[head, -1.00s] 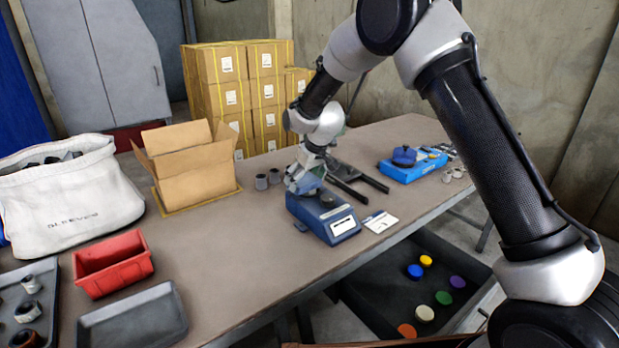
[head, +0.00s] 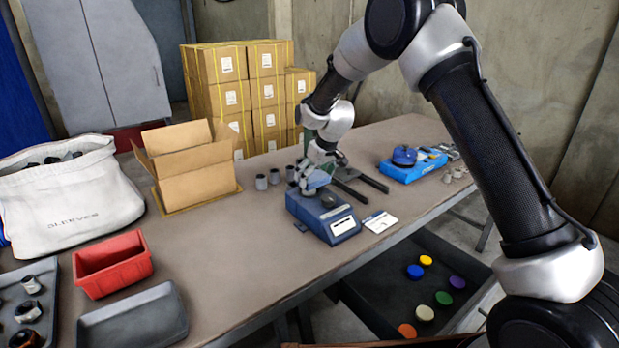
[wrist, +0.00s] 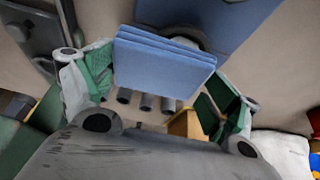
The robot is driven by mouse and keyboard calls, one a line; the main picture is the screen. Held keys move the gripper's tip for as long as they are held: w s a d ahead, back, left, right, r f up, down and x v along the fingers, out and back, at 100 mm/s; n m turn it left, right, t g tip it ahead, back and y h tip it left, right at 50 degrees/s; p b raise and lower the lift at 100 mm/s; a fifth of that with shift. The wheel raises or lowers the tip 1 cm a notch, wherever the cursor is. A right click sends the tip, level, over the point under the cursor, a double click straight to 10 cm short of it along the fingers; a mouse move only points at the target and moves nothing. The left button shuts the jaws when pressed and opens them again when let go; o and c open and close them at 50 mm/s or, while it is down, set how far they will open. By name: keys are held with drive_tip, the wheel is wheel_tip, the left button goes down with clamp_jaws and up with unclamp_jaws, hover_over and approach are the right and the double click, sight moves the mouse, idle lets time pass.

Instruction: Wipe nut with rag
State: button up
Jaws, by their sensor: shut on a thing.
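A folded blue rag (wrist: 165,58) is between the green-padded fingers of my gripper (wrist: 160,88) in the wrist view. In the head view my gripper (head: 311,180) is shut on the rag (head: 318,180), just above the blue box (head: 322,216) with a white label. Whether the rag touches the box is hard to tell. Several nut-like metal pieces lie in the dark tray (head: 52,300) at the left edge. One is grey (head: 31,285); another below it looks brownish (head: 28,312). My gripper is far right of them.
A red bin (head: 112,264) and an empty grey tray (head: 133,318) stand near the table's front left. A white bag (head: 70,190) and open carton (head: 195,170) stand behind. Several grey sleeves (head: 261,182) stand beyond the blue box. The table's middle (head: 225,245) is clear.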

idle(0.4)
drive_tip(key=shift+s+a, duration=0.6)
drive_tip(key=shift+a, duration=0.25)
drive_tip(key=shift+s+a, duration=0.6)
drive_tip(key=shift+a, duration=0.25)
drive_tip(key=shift+w+d, duration=0.65)
drive_tip(key=shift+d, duration=0.25)
drive_tip(key=shift+w+d, duration=0.6)
drive_tip(key=shift+d, duration=0.3)
drive_tip(key=shift+s+a, duration=0.65)
drive_tip(key=shift+a, duration=0.25)
drive_tip(key=shift+s+a, duration=0.6)
drive_tip(key=shift+a, duration=0.3)
